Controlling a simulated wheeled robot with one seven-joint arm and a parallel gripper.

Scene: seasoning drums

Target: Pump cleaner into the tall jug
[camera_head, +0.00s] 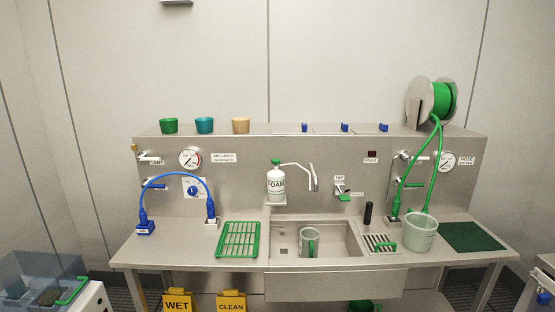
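A clear jug with a green handle (310,243) stands upright in the sink basin, and it looks taller than wide. A wider pale bucket-like vessel (421,234) stands on the counter right of the sink. I cannot tell whether either holds liquid. A white bottle labelled FOAM (275,187) with a green top stands on a small bracket above the back edge of the sink. It may be the cleaner, but I cannot make out a pump head. My gripper is not in view.
A metal spout (313,178) reaches out right of the bottle. A green rack (239,239) lies left of the sink (345,253), and a drain grate (380,243) lies right. A blue hose (178,174) and a green hose (440,165) loop above the counter. A green mat (471,237) lies far right.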

